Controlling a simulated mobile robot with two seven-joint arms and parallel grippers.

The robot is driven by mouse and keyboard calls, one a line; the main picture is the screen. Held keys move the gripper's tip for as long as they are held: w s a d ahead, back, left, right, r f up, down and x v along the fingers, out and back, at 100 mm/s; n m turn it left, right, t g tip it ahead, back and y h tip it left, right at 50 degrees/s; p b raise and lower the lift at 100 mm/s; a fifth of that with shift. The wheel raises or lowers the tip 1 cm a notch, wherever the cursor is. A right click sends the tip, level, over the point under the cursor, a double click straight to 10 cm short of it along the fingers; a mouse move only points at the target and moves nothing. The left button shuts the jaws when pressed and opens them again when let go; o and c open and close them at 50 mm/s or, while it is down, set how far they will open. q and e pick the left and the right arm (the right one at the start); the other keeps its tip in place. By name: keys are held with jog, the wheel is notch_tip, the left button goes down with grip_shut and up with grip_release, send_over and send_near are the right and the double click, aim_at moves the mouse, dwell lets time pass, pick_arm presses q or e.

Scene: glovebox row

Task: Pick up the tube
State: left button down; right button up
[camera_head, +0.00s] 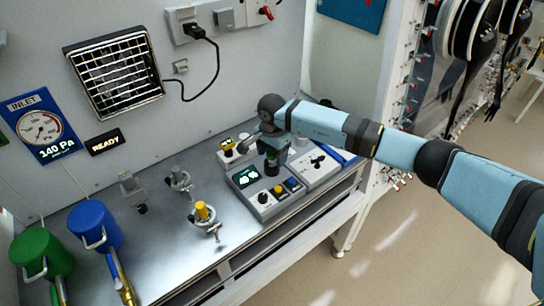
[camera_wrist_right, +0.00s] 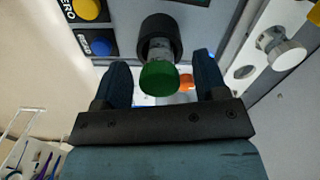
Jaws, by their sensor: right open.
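The tube with a green cap (camera_wrist_right: 158,79) shows in the right wrist view. Its clear neck comes out of a dark round holder on a grey instrument. My right gripper (camera_wrist_right: 162,80) is open, with one finger on each side of the green cap and a visible gap on both sides. In the head view my right gripper (camera_head: 272,150) reaches down over the bench instrument; the tube is hard to make out there. My left gripper is not in view.
The grey instrument (camera_head: 262,205) has a lit display, knobs and buttons. Clamp stands (camera_head: 205,215) with a yellow top and a grey one (camera_head: 178,178) stand left of it. Blue (camera_head: 92,222) and green (camera_head: 38,250) canisters fill the bench's left. The bench front edge is near.

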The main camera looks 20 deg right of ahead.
jog(key=shift+f, duration=0.35)
jog(key=c, duration=1.1)
jog(key=shift+r, duration=0.1)
